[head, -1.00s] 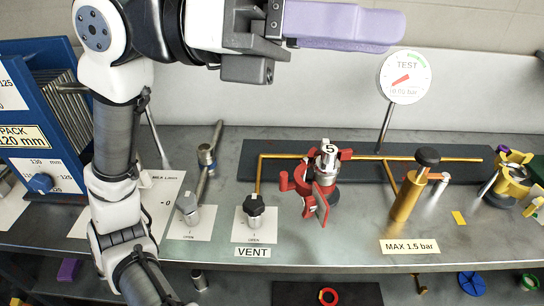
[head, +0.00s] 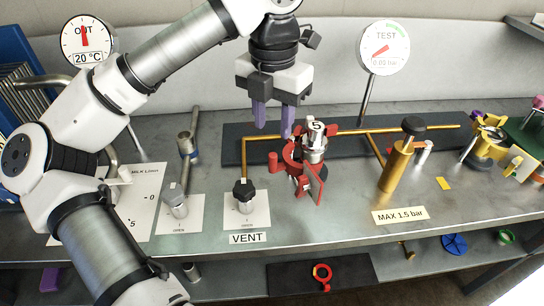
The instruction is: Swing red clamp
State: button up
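The red clamp (head: 290,158) sits around a metal fitting (head: 315,140) marked 5 on the bench. A red plate-like part (head: 315,183) of it sticks out at the front right and a red knob (head: 273,160) at its left. My gripper (head: 272,132) points down above and behind the clamp's left side. Its two purple fingers are apart with nothing between them. The right fingertip appears close to the clamp and fitting; I cannot tell whether it touches.
A brass pipe (head: 270,136) runs along a dark strip behind the clamp. A brass cylinder with a black knob (head: 400,160) stands to the right, the VENT valve (head: 243,196) to the left. A TEST gauge (head: 384,48) rises behind.

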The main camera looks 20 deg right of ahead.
aim_at(273, 155)
notch_tip(273, 155, down, 10)
jog(key=shift+r+p, duration=0.1)
jog(key=shift+p, duration=0.55)
grip_shut()
